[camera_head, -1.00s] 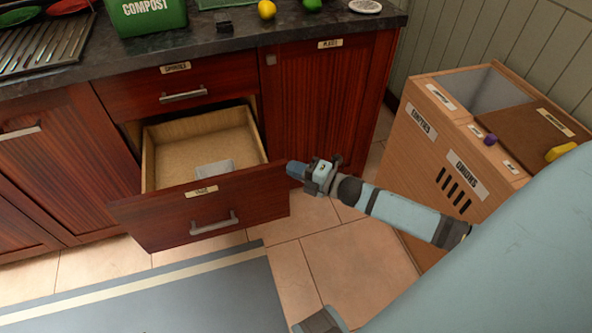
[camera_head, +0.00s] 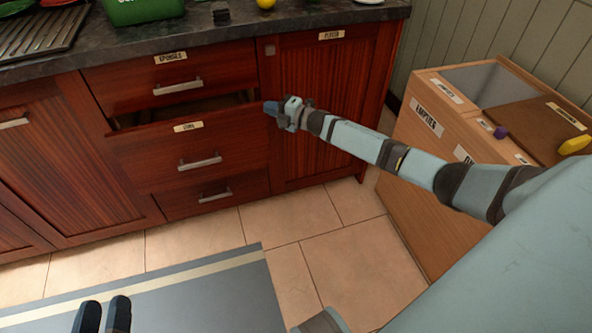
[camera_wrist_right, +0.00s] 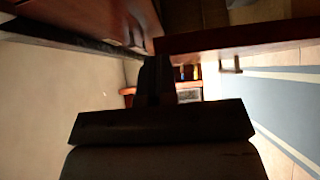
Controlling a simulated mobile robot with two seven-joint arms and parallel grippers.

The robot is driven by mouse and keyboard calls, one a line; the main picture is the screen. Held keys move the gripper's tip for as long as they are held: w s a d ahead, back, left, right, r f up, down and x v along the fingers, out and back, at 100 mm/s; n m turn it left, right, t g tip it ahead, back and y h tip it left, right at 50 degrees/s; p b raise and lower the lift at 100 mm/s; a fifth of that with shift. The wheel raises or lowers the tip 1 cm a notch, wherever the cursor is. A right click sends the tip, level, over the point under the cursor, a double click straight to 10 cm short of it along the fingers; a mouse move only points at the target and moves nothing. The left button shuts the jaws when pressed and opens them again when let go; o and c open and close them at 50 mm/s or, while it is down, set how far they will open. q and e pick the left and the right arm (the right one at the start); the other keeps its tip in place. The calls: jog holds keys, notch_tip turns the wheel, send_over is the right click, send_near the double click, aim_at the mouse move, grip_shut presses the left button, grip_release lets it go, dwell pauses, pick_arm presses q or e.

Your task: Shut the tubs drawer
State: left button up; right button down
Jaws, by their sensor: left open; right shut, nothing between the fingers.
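The tubs drawer (camera_head: 150,152) is the middle wooden front with a metal handle and a small label too blurred to read surely. It stands slightly out, with a narrow dark gap above its top edge; its inside is mostly hidden. My right gripper (camera_head: 271,108) is shut and empty, with its tips at the top right corner of this front; they look in contact, but I cannot be sure. In the right wrist view a reddish wooden edge (camera_wrist_right: 235,42) runs beside the dark fingers. My left gripper (camera_head: 103,315) is open and empty above the mat, low in the head view.
The sponges drawer (camera_head: 130,88) above and another drawer (camera_head: 175,206) below look shut. A plates cupboard (camera_head: 320,120) is to the right. A wooden bin unit (camera_head: 425,165) stands further right. The floor before the drawers is clear, with a grey mat (camera_head: 190,300).

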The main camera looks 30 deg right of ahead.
pick_arm(q)
jog(key=r+t, duration=0.1)
jog(key=d+r+h+b, duration=0.1)
jog(key=r, duration=0.1)
jog(key=shift+s+d+r+t+h+b, duration=0.1)
jog(key=shift+s+r+t+h+b, duration=0.1)
jog(key=shift+t+h+b, duration=0.15)
pick_arm(e)
jog(key=w, duration=0.2)
jog(key=w+d, duration=0.1)
jog(key=w, duration=0.1)
jog(key=shift+w, duration=0.2)
jog(key=shift+s, duration=0.1)
